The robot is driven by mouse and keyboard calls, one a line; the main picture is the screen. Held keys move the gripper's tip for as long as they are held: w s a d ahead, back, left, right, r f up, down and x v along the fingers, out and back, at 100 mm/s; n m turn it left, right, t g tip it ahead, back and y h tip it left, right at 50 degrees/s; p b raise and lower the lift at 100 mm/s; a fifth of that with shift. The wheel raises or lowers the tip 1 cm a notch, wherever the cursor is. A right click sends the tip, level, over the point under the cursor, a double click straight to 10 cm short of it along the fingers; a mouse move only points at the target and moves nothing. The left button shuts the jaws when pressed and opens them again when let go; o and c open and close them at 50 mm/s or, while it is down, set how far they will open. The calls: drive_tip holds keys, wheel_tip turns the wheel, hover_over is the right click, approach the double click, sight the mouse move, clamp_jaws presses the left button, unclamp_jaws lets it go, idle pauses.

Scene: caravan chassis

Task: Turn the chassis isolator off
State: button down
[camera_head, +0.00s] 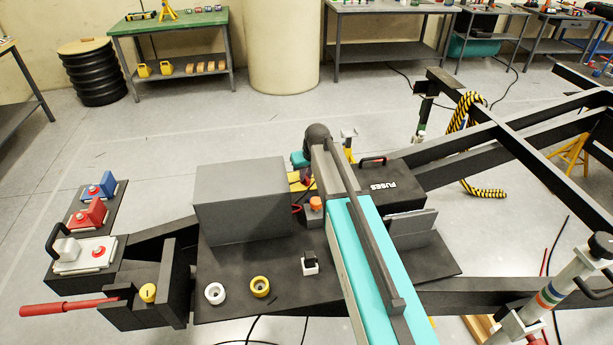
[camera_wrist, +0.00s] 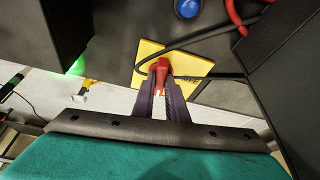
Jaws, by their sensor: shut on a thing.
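The isolator shows in the wrist view as a red handle (camera_wrist: 161,68) on a yellow plate (camera_wrist: 195,67). My gripper (camera_wrist: 162,84) has its two dark fingers shut on the red handle, one on each side. The handle's lower part is hidden between the fingers, and I cannot tell which setting it points to. In the head view the yellow plate (camera_head: 305,183) shows only in part, between the grey box and my arm.
A grey box (camera_head: 243,201) stands left of the plate and a black fuse box (camera_head: 378,186) right of it. A dark cable (camera_wrist: 195,37) crosses near the plate in the wrist view. A blue round knob (camera_wrist: 188,8) is close by. The deck's front left holds small round fittings.

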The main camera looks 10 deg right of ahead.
drive_tip(key=n+b, duration=0.1)
drive_tip(key=n, duration=0.1)
drive_tip(key=n+y+b, duration=0.1)
drive_tip(key=n, duration=0.1)
drive_tip(key=shift+w+d+f+y, duration=0.1)
drive_tip(key=shift+d+y, duration=0.1)
drive_tip(key=shift+y, duration=0.1)
drive_tip(key=n+b, duration=0.1)
drive_tip(key=n, duration=0.1)
drive_tip(key=n+g+y+b, duration=0.1)
drive_tip(key=n, duration=0.1)
drive_tip(key=shift+w+g, duration=0.15)
drive_tip(key=shift+g, duration=0.15)
drive_tip(key=n+b, duration=0.1)
drive_tip(key=n, duration=0.1)
drive_tip(key=n+g+y, duration=0.1)
drive_tip(key=n, duration=0.1)
drive_tip(key=shift+w+d+n+b, duration=0.15)
drive_tip(key=shift+n+b, duration=0.15)
drive_tip(key=shift+b, duration=0.05)
drive_tip(key=shift+n+g+b, duration=0.5)
drive_tip(key=shift+n+g, duration=0.4)
drive_tip(key=shift+n, duration=0.8)
drive_tip(key=c, duration=1.8)
unclamp_jaws()
drive_tip(key=shift+o, duration=0.2)
